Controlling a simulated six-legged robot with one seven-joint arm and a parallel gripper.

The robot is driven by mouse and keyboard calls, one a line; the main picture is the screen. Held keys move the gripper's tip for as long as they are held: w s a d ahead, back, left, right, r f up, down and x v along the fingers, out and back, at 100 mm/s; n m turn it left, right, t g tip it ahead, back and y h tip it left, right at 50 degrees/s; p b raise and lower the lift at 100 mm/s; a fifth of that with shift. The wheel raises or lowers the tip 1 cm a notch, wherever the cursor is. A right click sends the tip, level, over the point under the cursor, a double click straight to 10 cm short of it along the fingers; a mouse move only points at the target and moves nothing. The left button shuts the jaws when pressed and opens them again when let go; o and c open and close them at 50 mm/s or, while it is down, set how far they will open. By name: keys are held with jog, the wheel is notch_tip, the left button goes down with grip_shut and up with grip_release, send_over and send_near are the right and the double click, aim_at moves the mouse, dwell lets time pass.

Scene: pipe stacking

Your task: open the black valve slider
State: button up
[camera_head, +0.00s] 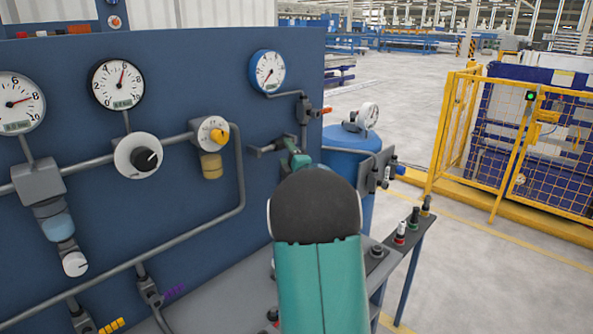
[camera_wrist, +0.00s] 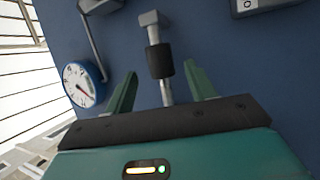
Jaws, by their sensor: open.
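The black valve slider (camera_wrist: 160,60) is a dark sleeve on a grey metal stem that stands out from the blue panel, in the upper middle of the wrist view. My gripper (camera_wrist: 160,70) is open, with one green finger to the left of the slider and stem and the other to the right. Gaps show on both sides, and I see no contact. In the head view my gripper (camera_head: 295,153) is by a grey pipe end at the panel's right part. My own arm hides much there, and I cannot make out the slider clearly.
The blue panel (camera_head: 200,100) carries gauges, pipes and knobs. A white-faced gauge (camera_wrist: 80,84) is left of my gripper in the wrist view. A blue tank (camera_head: 345,150) stands to the right.

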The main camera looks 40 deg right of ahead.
jog(key=v, duration=0.9)
jog(key=shift+s, duration=0.15)
jog(key=s+a+m+g+y, duration=0.25)
jog(key=a+m+g, duration=0.5)
jog(key=a, duration=1.35)
jog(key=s+a+f+m+g+y, duration=0.2)
jog(key=s+a+g, duration=0.1)
jog(key=s+a, duration=0.7)
jog(key=s+a+f+m+g+y, duration=0.3)
jog(key=s+a, duration=0.6)
jog(key=a, duration=0.1)
jog(key=shift+s+a+f, duration=0.3)
jog(key=shift+s, duration=0.1)
